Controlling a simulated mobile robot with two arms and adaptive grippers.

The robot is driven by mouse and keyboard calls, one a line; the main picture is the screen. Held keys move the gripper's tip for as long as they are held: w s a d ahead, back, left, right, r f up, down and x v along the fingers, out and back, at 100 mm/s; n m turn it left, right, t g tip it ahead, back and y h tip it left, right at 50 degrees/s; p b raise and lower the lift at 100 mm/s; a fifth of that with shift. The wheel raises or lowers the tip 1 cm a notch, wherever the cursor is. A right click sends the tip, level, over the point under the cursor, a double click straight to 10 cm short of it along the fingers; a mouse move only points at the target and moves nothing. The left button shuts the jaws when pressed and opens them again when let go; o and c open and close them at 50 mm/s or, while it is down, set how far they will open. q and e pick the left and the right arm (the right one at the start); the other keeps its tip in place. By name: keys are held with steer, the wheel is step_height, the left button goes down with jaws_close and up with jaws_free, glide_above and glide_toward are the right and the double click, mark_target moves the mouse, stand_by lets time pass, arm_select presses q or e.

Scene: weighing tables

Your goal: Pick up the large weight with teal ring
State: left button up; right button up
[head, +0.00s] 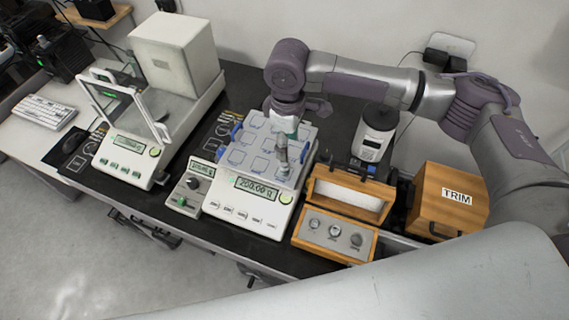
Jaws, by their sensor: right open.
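My right gripper (282,166) points down over the blue-and-white compartment tray (238,155) on the middle balance (245,207). It is open, and its fingertips are small and hard to make out. A small patch of teal shows on the slim grey shape below my right wrist. I cannot tell whether it is a weight's ring or part of my gripper. I make out no other teal ring. An open wooden case (308,240) right of the balance holds grey knobbed weights (335,230). My left gripper is not in view.
A second balance (125,158) with a glass frame and a white box (176,55) stand at left. A wooden TRIM box (447,200) and a dark-and-white device (373,138) stand at right. A keyboard (43,112) lies far left. Little dark tabletop is clear.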

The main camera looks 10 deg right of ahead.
mark_target(284, 167)
step_height(284, 167, down, 2)
steer(key=shift+w+d, duration=0.1)
steer(key=shift+a+f+p, duration=0.2)
steer(key=shift+f+p, duration=0.3)
steer(key=shift+f, duration=0.05)
steer(key=f, duration=0.1)
steer(key=f+p, duration=0.1)
steer(key=f, duration=0.1)
steer(key=shift+a+f, duration=0.2)
steer(key=shift+f, duration=0.1)
steer(key=shift+w+f, duration=0.1)
steer(key=shift+f, duration=0.3)
steer(key=shift+c, duration=0.4)
jaws_close()
